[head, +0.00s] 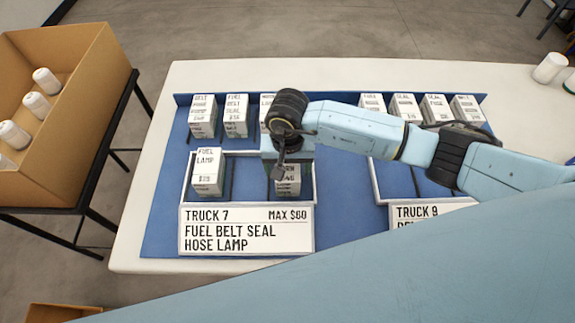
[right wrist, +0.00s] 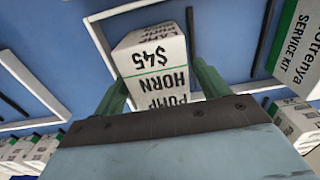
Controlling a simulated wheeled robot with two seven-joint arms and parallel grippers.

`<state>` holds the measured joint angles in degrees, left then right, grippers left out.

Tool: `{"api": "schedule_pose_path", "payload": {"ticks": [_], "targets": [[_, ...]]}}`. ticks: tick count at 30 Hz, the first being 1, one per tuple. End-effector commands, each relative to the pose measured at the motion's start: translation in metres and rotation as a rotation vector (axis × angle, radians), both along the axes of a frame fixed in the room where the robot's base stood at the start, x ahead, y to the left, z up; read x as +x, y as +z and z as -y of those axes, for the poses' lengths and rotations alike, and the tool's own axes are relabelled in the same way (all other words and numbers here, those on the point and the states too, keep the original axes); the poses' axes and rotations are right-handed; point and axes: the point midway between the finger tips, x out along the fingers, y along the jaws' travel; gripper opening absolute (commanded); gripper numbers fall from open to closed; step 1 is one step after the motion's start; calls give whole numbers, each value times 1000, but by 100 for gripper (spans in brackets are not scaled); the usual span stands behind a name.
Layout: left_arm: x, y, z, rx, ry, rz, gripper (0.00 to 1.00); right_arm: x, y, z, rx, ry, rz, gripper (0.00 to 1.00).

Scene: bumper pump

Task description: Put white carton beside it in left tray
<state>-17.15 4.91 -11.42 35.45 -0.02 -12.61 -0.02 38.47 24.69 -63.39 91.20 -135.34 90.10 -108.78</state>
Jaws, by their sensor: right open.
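The left tray (head: 186,205) has a sign reading TRUCK 7, MAX $60, FUEL BELT SEAL HOSE LAMP. A white FUEL LAMP carton (head: 207,178) stands upright in its left part. Another white carton (head: 290,186) is in its right part, partly hidden by my right gripper (head: 283,165). In the right wrist view this carton (right wrist: 158,66) reads PUMP, HORN and $45. The right gripper (right wrist: 160,88) is open, with its green fingers on either side of the carton. I cannot tell whether they touch it. My left gripper is not in view.
Several white cartons (head: 237,112) stand in a row along the blue mat's back edge. A right tray (head: 378,190) with a TRUCK 9 sign is partly hidden by my arm. A brown box (head: 95,75) with white bottles stands at the left. White table (head: 140,215) shows around the mat.

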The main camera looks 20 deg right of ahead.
Motion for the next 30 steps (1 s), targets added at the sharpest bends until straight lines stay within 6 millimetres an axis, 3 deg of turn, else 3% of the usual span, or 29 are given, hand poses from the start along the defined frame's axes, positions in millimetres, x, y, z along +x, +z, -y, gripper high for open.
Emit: {"api": "schedule_pose_path", "payload": {"ticks": [15,21,30], "targets": [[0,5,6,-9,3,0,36,1,102,0,0,1,5,74],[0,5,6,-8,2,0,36,0,118,0,0,1,2,74],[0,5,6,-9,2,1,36,0,120,0,1,0,0,74]]}}
